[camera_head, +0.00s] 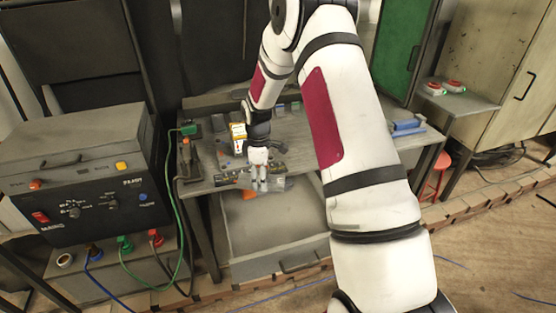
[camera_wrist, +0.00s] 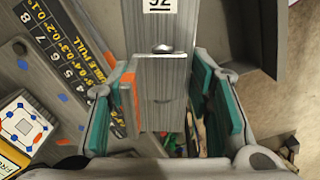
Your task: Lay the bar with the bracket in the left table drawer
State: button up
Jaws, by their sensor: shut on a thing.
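My gripper (camera_head: 260,182) points down over the table's front edge, above the pulled-out left drawer. In the wrist view my gripper (camera_wrist: 168,108) has its teal pads on both sides of a grey metal bar (camera_wrist: 157,60) and is shut on it. The bar carries a white label reading 52. An orange strip shows beside the left pad; I cannot tell the bracket apart clearly.
The table top (camera_head: 310,152) holds a yellow-white box (camera_head: 238,137), dark tools and blue items (camera_head: 406,128) at the right. A dark panel with yellow lettering (camera_wrist: 75,55) lies left of the bar. A grey machine (camera_head: 85,175) with green cables stands left of the drawer.

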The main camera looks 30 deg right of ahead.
jog(key=d+r+n, duration=0.5)
jog(key=d, duration=0.1)
jog(key=shift+s+f+b, duration=0.2)
jog(key=shift+f+b, duration=1.55)
jog(key=shift+f, duration=4.3)
jog(key=shift+s+f+b, duration=0.2)
jog(key=shift+f+b, duration=1.55)
jog(key=shift+f, duration=4.25)
jog(key=o, duration=1.6)
jog(key=shift+o, duration=0.2)
jog(key=shift+f, duration=0.1)
notch_tip(320, 180, up, 12)
